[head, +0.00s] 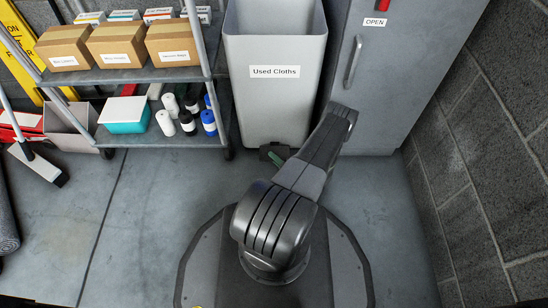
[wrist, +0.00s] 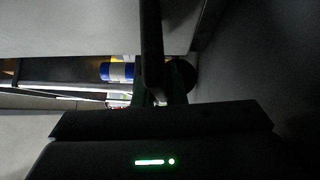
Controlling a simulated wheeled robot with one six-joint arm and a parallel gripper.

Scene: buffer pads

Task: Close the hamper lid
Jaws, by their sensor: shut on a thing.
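The hamper is a tall pale grey bin (head: 272,105) labelled "Used Cloths", upright at the top middle of the head view. Its inside shows at the top edge, so the visible part of its mouth is uncovered. I cannot make out the lid; the far rim is cut off. My gripper (head: 273,154) is low at the foot of the hamper's front, partly hidden by my arm. In the dark wrist view my gripper (wrist: 162,92) is shut at a dark upright bar (wrist: 150,35); I cannot tell what the bar belongs to.
A grey shelf cart (head: 140,75) with boxes and rolls stands left of the hamper. A grey cabinet (head: 400,80) with a handle is close on the right, beside a block wall (head: 490,150). The floor (head: 140,215) in front is clear.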

